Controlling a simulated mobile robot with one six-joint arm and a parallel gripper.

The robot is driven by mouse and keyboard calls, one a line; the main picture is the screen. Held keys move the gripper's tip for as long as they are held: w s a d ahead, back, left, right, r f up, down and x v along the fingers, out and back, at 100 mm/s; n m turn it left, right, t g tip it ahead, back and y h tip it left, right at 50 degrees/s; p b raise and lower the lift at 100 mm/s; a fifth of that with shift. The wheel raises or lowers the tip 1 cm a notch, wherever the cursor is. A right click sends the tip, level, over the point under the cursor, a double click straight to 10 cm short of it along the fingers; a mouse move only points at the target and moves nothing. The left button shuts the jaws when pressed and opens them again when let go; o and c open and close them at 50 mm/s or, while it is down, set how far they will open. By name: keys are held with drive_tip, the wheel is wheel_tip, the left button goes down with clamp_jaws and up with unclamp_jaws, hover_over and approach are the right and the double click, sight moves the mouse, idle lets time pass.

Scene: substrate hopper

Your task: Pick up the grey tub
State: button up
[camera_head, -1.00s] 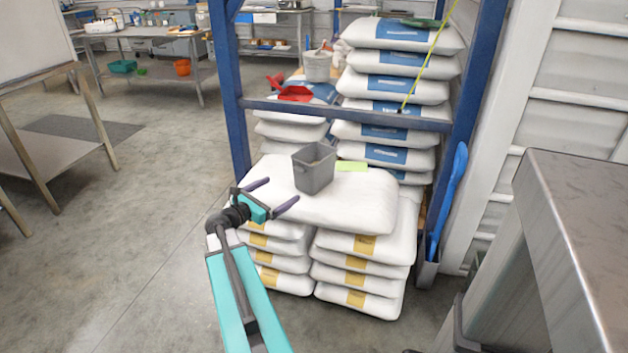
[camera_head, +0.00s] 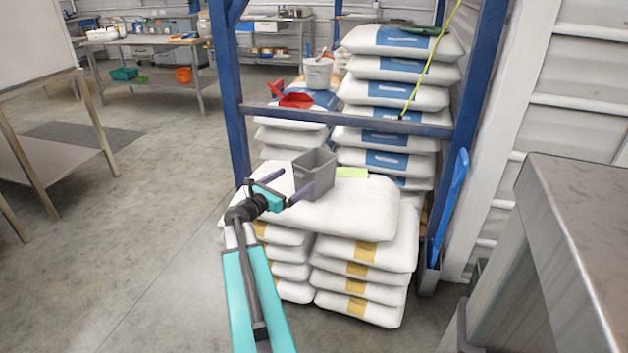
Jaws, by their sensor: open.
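The grey tub (camera_head: 318,170) stands upright and open-topped on the topmost white sack (camera_head: 350,213) of the front stack. My gripper (camera_head: 290,182) is open, with its two dark purple fingers pointing at the tub from the lower left. One fingertip is near the tub's left side and the other overlaps its lower front in the picture. I cannot tell whether either finger touches the tub. The tub's lower left part is partly hidden behind the fingers.
A yellow-green block (camera_head: 351,173) lies right behind the tub. A blue rack frame (camera_head: 345,122) crosses behind it, with taller sack stacks beyond. A red scoop (camera_head: 296,100) and a white bucket (camera_head: 318,72) rest on the rear left stack. A metal cabinet (camera_head: 580,230) stands at the right.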

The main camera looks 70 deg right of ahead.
sight(302, 172)
drive_tip(key=shift+x, duration=2.45)
drive_tip(key=shift+d, duration=0.1)
drive_tip(key=shift+b+x, duration=0.55)
drive_tip(key=shift+x, duration=1.95)
drive_tip(key=shift+s+f, duration=0.1)
drive_tip(key=c, duration=1.7)
